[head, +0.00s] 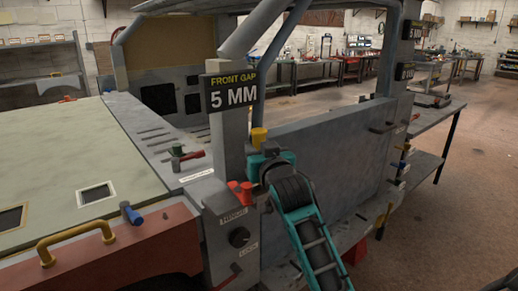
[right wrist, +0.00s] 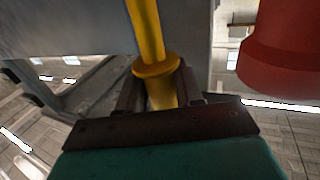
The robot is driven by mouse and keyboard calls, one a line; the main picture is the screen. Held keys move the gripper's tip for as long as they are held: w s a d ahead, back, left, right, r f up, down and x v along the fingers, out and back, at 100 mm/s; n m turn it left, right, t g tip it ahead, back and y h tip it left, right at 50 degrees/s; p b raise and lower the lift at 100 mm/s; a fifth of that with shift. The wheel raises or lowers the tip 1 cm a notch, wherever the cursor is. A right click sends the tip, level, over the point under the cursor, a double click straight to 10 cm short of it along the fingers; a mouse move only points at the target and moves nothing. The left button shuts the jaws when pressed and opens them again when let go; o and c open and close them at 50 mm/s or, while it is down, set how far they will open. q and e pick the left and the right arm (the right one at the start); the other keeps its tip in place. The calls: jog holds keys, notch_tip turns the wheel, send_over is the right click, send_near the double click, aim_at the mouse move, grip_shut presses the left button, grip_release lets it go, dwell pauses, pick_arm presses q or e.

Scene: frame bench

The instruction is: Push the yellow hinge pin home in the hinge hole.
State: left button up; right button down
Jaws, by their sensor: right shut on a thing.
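The yellow hinge pin (head: 259,136) stands at the front post, just above my teal right gripper (head: 264,152) in the head view. In the right wrist view, the right gripper (right wrist: 160,95) is shut on the pin's thick end. The pin's collar (right wrist: 157,68) rests by the fingertips, and its thin yellow shaft (right wrist: 146,30) runs away from them alongside a grey panel. The hinge hole cannot be made out, so I cannot tell how the pin sits to it. My left gripper is not in view.
Red knobs (head: 240,192) sit close beside the right gripper; a large red one (right wrist: 285,45) shows in the wrist view. A post with a gap sign (head: 232,92) and a grey door panel (head: 325,165) flank it.

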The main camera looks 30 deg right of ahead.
jog(key=shift+f+b, duration=0.7)
jog(key=shift+f, duration=0.55)
jog(key=shift+r, duration=0.1)
jog(key=shift+r+p, duration=0.9)
jog(key=shift+p, duration=0.2)
jog(key=shift+p, duration=0.5)
jog(key=shift+f+b, duration=0.6)
jog(key=shift+f, duration=0.4)
dwell(0.7)
jog(key=c, duration=0.7)
grip_release()
jog(key=shift+o, duration=0.2)
jog(key=shift+f, duration=0.1)
jog(key=shift+f, duration=0.1)
